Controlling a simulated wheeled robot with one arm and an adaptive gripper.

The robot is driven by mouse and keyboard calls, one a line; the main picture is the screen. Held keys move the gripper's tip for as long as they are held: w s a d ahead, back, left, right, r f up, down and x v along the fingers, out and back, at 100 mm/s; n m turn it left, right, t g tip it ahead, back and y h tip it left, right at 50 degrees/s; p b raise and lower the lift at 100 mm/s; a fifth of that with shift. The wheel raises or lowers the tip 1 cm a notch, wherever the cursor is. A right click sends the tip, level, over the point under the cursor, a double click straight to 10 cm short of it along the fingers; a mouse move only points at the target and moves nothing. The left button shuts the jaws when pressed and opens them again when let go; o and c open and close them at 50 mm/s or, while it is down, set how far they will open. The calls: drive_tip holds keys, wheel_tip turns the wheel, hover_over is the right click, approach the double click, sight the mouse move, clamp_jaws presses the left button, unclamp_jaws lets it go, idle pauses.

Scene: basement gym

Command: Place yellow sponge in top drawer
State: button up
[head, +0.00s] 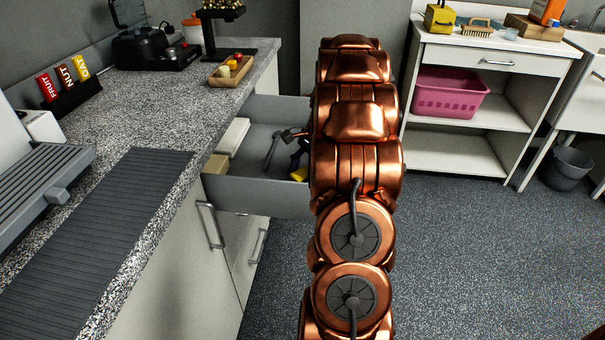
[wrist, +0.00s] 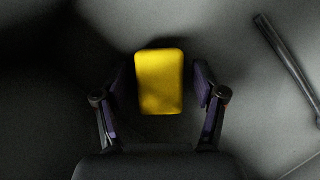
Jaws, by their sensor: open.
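The yellow sponge (wrist: 160,80) lies between the two fingers of my gripper (wrist: 160,92) in the wrist view, over a grey surface. The fingers stand apart on either side of it, and the gripper is open. In the head view a yellow bit of the sponge (head: 299,174) shows inside the pulled-out top drawer (head: 255,186), beside my dark gripper (head: 300,150). My arm hides most of the gripper and the right part of the drawer. I cannot tell whether the sponge rests flat on the drawer floor.
A shelf unit with a pink basket (head: 450,92) stands right; the floor between is clear.

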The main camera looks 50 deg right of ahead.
drive_tip(key=p+v, duration=0.1)
drive_tip(key=v, duration=1.1)
drive_tip(key=shift+r, duration=0.2)
drive_tip(key=s+a+n+g+h, duration=0.3)
drive_tip(key=a+n, duration=0.7)
drive_tip(key=a, duration=1.7)
drive_tip(key=s+a+f+n, duration=0.1)
drive_tip(key=s+a+n, duration=0.2)
drive_tip(key=s, duration=0.3)
drive_tip(key=s+a+f+n+h, duration=0.1)
drive_tip(key=s+a+f+n, duration=0.1)
drive_tip(key=s, duration=0.4)
drive_tip(key=s+a+f+n, duration=0.2)
drive_tip(key=s+a+n, duration=0.3)
drive_tip(key=s, duration=0.2)
drive_tip(key=shift+f+g+h, duration=0.25)
drive_tip(key=shift+g+h, duration=0.05)
drive_tip(key=shift+a, duration=0.2)
